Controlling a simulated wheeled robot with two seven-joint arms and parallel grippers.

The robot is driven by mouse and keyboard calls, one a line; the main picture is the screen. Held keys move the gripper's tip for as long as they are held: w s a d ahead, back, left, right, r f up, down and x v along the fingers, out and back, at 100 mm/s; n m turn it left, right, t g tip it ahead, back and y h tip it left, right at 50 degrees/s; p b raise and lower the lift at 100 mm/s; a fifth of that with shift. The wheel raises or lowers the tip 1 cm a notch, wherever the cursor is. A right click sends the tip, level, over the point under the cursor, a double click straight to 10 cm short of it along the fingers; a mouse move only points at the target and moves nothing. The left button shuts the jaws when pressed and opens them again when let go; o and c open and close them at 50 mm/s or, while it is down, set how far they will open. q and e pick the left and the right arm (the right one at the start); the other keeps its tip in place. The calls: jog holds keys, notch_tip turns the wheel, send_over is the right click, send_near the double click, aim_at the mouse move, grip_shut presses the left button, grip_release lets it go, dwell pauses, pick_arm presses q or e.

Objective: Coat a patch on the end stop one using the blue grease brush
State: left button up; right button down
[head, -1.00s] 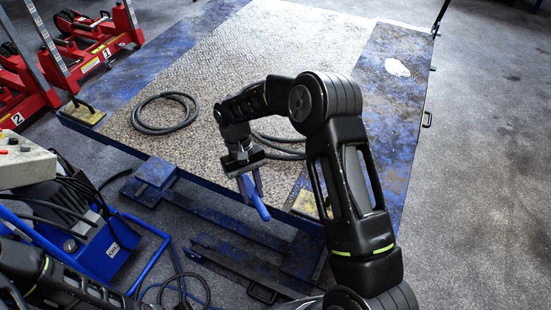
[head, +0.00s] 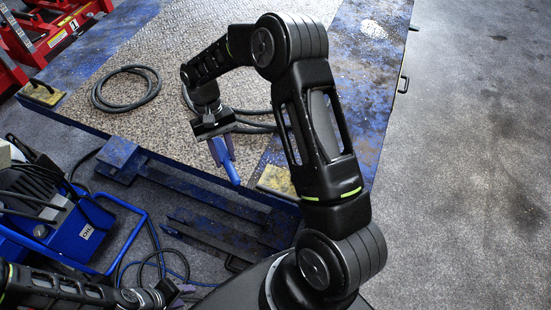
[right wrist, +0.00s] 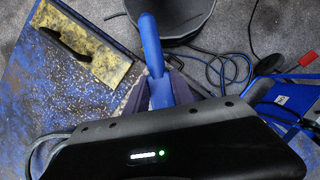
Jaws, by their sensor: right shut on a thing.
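My right gripper (head: 224,150) is shut on the blue grease brush (head: 230,172), over the front edge of the platform. The brush slants downward; it also shows in the right wrist view (right wrist: 152,50) between the fingers. Its bristles cannot be made out. A yellow, worn end stop (head: 280,182) lies at the platform's near right corner, just right of the brush and apart from it. It shows with a black handle in the right wrist view (right wrist: 92,55). Another yellow end stop (head: 42,92) sits at the left corner. I cannot read which is one. My left gripper (head: 182,292) is low at the bottom left, its jaws unclear.
A blue OIL unit (head: 75,235) with hoses stands at the left. A dark bucket (right wrist: 175,18) shows in the right wrist view. Coiled black hoses (head: 128,90) lie on the platform. Red jacks (head: 50,30) stand at the far left. Floor at right is clear.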

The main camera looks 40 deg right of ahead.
jog(key=s+d+m+t+y+b, duration=0.2)
jog(key=s+d+m+y+b, duration=0.1)
jog(key=s+d+m, duration=0.6)
jog(key=d+m+b, duration=0.1)
jog(key=m, duration=0.1)
jog(key=shift+s+d+f+m+t, duration=0.25)
jog(key=shift+s+d+m+t, duration=0.05)
jog(key=shift+d+m+t, duration=0.1)
